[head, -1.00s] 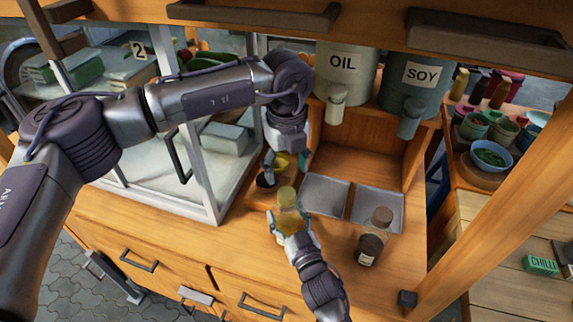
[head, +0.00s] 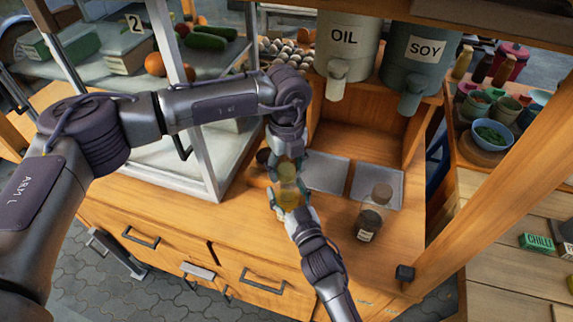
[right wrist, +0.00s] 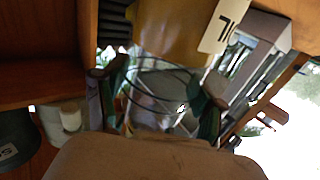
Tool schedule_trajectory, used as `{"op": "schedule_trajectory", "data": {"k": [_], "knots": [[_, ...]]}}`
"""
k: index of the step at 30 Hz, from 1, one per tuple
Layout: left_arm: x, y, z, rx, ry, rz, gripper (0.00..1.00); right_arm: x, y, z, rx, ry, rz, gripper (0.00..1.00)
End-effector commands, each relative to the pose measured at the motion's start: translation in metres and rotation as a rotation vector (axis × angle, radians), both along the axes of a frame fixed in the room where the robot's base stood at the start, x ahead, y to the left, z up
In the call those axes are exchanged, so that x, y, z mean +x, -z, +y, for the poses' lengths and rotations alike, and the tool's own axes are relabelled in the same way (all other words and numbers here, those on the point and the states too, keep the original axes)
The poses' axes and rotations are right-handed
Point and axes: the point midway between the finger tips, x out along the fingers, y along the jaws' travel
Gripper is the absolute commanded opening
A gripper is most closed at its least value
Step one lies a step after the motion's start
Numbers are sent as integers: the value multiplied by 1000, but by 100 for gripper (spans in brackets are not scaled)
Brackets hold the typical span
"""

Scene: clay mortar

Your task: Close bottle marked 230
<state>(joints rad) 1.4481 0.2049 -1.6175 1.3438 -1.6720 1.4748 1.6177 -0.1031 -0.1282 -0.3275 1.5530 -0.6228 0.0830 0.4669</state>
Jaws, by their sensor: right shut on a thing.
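A small bottle with yellow-amber contents (head: 288,198) stands on the counter left of the grey trays. No number is readable on it. My right gripper (head: 291,214) is shut around its body. In the right wrist view its two fingers (right wrist: 158,100) flank a see-through shape that seems to be this bottle. My left gripper (head: 288,168) comes down from above, with one finger on each side of a round yellowish top (head: 287,171) at the bottle's upper end. Whether the fingers press on it, and whether it is a separate cap, I cannot tell.
A dark-capped bottle (head: 371,213) stands to the right, in front of a grey tray (head: 377,182). Another tray (head: 326,174) lies beside it. The OIL (head: 345,50) and SOY (head: 417,68) containers are behind. A glass case frame (head: 180,100) stands left.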

Motion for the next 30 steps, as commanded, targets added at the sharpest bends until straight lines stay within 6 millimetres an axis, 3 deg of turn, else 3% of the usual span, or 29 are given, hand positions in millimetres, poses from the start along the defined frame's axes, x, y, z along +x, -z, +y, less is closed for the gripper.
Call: {"op": "schedule_trajectory", "data": {"k": [1,9,14,17,30], "knots": [[0,0,0,0,0,0,46,0,-1,0,1,0,-2,0],[0,0,0,0,0,0,3,0,-1,0,1,0,-2,0],[0,0,0,0,17,0,3,0,-1,0,1,0,-2,0],[0,0,0,0,117,0,3,0,-1,0,1,0,-2,0],[0,0,1,0,1090,0,2,0,-1,0,1,0,-2,0]]}}
